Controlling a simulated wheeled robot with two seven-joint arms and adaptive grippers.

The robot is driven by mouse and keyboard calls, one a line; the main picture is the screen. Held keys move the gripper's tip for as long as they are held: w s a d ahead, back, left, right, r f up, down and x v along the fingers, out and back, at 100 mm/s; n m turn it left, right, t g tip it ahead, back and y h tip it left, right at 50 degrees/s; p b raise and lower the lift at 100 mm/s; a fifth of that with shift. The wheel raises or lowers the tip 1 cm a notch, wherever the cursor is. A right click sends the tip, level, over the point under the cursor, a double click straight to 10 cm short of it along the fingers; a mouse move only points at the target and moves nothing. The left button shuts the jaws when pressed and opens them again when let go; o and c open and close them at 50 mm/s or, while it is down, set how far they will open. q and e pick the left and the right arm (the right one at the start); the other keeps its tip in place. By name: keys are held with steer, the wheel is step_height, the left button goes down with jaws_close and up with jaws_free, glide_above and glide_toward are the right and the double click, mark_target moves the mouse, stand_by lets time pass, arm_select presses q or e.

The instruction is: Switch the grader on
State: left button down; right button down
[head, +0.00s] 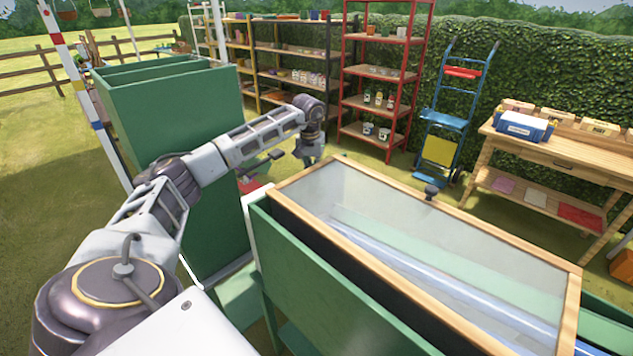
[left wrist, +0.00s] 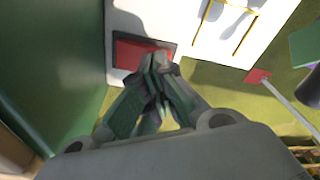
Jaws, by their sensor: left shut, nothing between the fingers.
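A red switch pad (left wrist: 135,56) on a dark plate sits on a white panel (left wrist: 185,25) in the left wrist view. My left gripper (left wrist: 160,62) is shut and empty, with its fingertips over the right part of the red pad; I cannot tell whether they touch it. In the head view my left gripper (head: 312,158) hangs down between a tall green cabinet (head: 175,120) and a glass-topped green box (head: 330,270). A small red patch (head: 250,184) shows low beside the cabinet. Which body is the grader is not clear. My right gripper is not in view.
The box's wood-framed glass lid (head: 420,255) is close on the right of my left arm. Behind are a red shelf (head: 380,103), a blue hand truck (head: 445,120) and a wooden bench (head: 550,155). Open grass (head: 40,170) lies at left.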

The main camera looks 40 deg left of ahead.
arm_select(q)
steer(key=shift+f, duration=0.25)
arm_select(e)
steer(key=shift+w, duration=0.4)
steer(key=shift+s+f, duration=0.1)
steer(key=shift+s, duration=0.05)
